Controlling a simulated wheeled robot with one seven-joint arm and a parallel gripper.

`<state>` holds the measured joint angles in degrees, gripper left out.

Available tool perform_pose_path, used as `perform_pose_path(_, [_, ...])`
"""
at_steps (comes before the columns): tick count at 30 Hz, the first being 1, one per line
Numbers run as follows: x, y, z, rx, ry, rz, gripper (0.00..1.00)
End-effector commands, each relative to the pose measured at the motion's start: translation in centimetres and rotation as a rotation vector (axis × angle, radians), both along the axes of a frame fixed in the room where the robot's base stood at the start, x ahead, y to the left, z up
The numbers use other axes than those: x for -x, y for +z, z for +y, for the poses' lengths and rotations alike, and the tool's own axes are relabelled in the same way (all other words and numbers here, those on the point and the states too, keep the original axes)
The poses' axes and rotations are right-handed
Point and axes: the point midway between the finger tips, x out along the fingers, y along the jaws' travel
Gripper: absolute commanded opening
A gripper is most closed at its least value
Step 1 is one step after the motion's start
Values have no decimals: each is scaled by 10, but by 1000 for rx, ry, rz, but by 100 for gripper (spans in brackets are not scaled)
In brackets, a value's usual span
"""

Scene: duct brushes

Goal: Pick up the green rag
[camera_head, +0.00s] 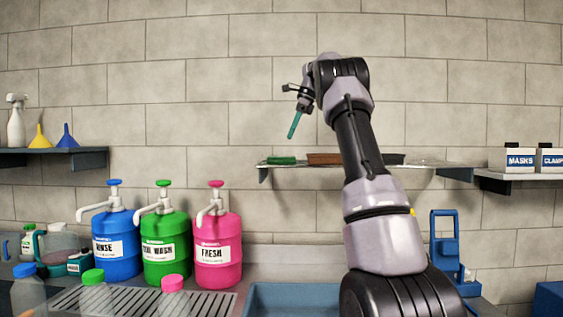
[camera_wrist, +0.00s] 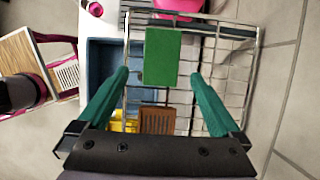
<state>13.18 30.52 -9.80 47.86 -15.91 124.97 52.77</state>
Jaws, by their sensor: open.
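The green rag (camera_head: 282,160) lies folded flat at the left end of the wire shelf (camera_head: 427,163) on the wall. In the wrist view it is a green rectangle (camera_wrist: 161,56) on the wire grid (camera_wrist: 240,75). My gripper (camera_head: 292,126) is above the rag, clearly apart from it in the head view. In the wrist view its two teal fingers are spread wide (camera_wrist: 160,74). The rag shows between and beyond the fingertips, and nothing is held.
A brown item (camera_head: 323,158) lies beside the rag on the shelf and also shows in the wrist view (camera_wrist: 157,120). A blue basin (camera_head: 290,298) is below. Blue (camera_head: 117,245), green (camera_head: 166,250) and pink (camera_head: 218,252) pump jugs stand left. Boxes (camera_head: 519,160) sit on the right shelf.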

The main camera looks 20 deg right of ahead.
Motion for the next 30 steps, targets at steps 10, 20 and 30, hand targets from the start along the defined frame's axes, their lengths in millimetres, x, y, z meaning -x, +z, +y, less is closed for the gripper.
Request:
perform_pose_path(10, [-6, -35, 13, -1, 1, 0, 100])
perform_pose_path(20, [-14, -74, 27, 0, 3, -1, 100])
perform_pose_path(30, [-15, -77, 28, 0, 2, -3, 100])
